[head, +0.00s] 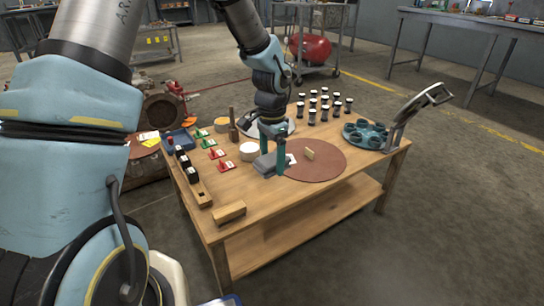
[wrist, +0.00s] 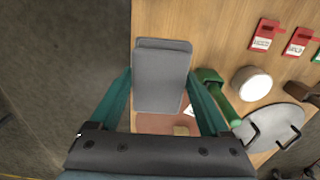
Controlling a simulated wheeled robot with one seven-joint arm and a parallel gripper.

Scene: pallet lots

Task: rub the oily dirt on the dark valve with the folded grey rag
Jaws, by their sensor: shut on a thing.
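My gripper (head: 273,163) is over the near middle of the wooden table, shut on the folded grey rag (head: 264,164). In the wrist view the rag (wrist: 162,78) lies flat and layered between the two teal fingers. A dark, rusty valve-like body (head: 163,110) with a round opening stands behind the table's left end in the head view, partly hidden by it. I cannot tell for sure that it is the dark valve, and no oily dirt can be made out. The rag is well apart from it.
A red-brown round mat (head: 325,167) with a small pale block (head: 309,154) lies beside my gripper. Red tags (head: 222,166), a white round piece (head: 249,151), dark jars (head: 323,114), a teal holder (head: 366,134) and a wooden block (head: 229,213) crowd the table. Its front right is clear.

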